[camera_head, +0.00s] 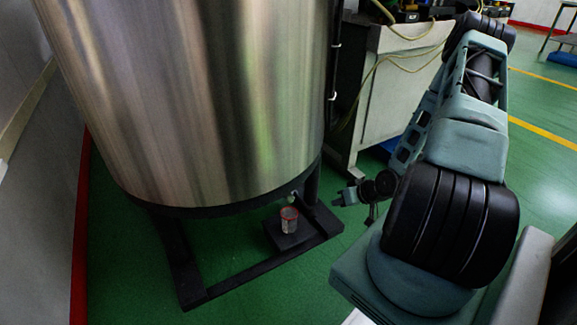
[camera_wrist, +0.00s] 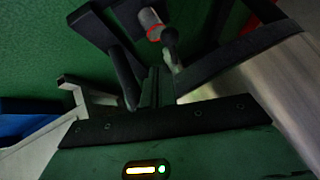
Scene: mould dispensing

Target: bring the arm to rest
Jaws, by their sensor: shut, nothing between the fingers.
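My gripper (camera_head: 347,196) hangs low to the right of the large steel tank, with empty floor just under it in the head view. Its fingers also show in the wrist view (camera_wrist: 156,86), pressed together with nothing between them. A small clear cup with a red rim (camera_head: 289,219) stands upright on a black block under the tank's outlet, left of my gripper and apart from it. The cup also shows in the wrist view (camera_wrist: 154,24), beyond the fingertips. What is inside the cup is too small to tell.
The steel tank (camera_head: 200,90) stands on a black frame (camera_head: 250,272) and fills the left and middle. A grey cabinet (camera_head: 395,45) with loose cables stands behind my arm. Green floor is open to the right and in front of the frame. A grey wall is at left.

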